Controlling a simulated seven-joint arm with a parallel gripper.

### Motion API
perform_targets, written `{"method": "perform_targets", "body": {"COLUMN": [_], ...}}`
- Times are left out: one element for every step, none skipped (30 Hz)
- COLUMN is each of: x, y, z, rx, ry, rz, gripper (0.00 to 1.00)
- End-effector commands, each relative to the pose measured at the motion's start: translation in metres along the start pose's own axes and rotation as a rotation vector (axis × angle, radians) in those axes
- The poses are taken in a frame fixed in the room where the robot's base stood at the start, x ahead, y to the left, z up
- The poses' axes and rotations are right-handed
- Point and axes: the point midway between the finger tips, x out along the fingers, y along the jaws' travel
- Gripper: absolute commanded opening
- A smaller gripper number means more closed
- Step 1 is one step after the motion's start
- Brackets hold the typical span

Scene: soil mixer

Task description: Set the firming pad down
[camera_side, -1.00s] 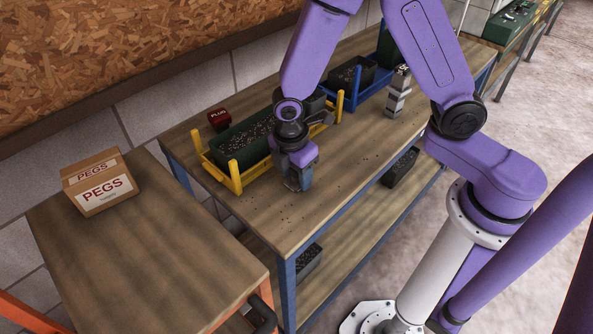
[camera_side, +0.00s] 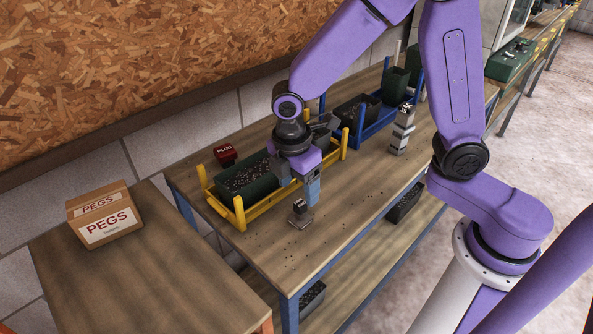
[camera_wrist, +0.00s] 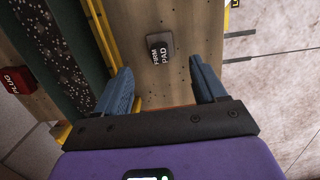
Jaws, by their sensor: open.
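The firming pad (camera_side: 300,214) stands on the wooden bench just in front of the yellow-posted cradle. It is a flat metal plate with a dark block handle on top. In the wrist view the pad (camera_wrist: 159,47) shows from above, with its label legible as "FIRM PAD". My gripper (camera_side: 303,188) is above the pad and apart from it. In the wrist view my two blue fingers (camera_wrist: 162,78) are wide apart with nothing between them, and the pad lies beyond their tips.
A yellow cradle (camera_side: 238,215) holds a green trough of soil (camera_side: 248,178) beside my gripper. A red PLUG box (camera_side: 225,153) sits behind it. A blue cradle (camera_side: 378,128) and a stacked grey stand (camera_side: 402,130) are farther right. The bench front (camera_side: 340,228) is clear.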

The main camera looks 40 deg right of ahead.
Motion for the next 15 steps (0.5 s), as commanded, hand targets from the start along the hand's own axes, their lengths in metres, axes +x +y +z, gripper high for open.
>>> {"method": "perform_targets", "body": {"x": [-0.009, -0.014, -0.019, -0.023, -0.026, -0.029, -0.031, -0.033, -0.035, -0.036, -0.037, -0.037, -0.038, -0.038, -0.038], "y": [0.0, 0.001, 0.001, 0.001, 0.001, 0.001, 0.0, 0.0, 0.0, 0.0, 0.0, 0.0, 0.0, 0.0, -0.001], "z": [0.0, 0.0, 0.0, 0.0, 0.0, 0.0, 0.0, 0.0, 0.0, 0.0, 0.0, 0.0, 0.0, 0.001, 0.001], "rx": [0.001, 0.001, 0.001, 0.002, 0.002, 0.002, 0.001, 0.001, 0.001, 0.001, 0.001, 0.001, 0.001, 0.001, 0.003], "ry": [0.003, 0.004, 0.003, 0.002, 0.002, 0.001, 0.001, 0.001, 0.001, 0.001, 0.001, 0.0, 0.0, 0.0, 0.0], "rz": [0.003, 0.004, 0.004, 0.003, 0.003, 0.002, 0.001, 0.001, 0.001, 0.001, 0.0, 0.0, -0.001, -0.001, -0.001], "gripper": [0.7, 0.7, 0.7, 0.7, 0.7, 0.7, 0.7, 0.7, 0.7, 0.7, 0.7, 0.7, 0.7, 0.7, 0.7]}}
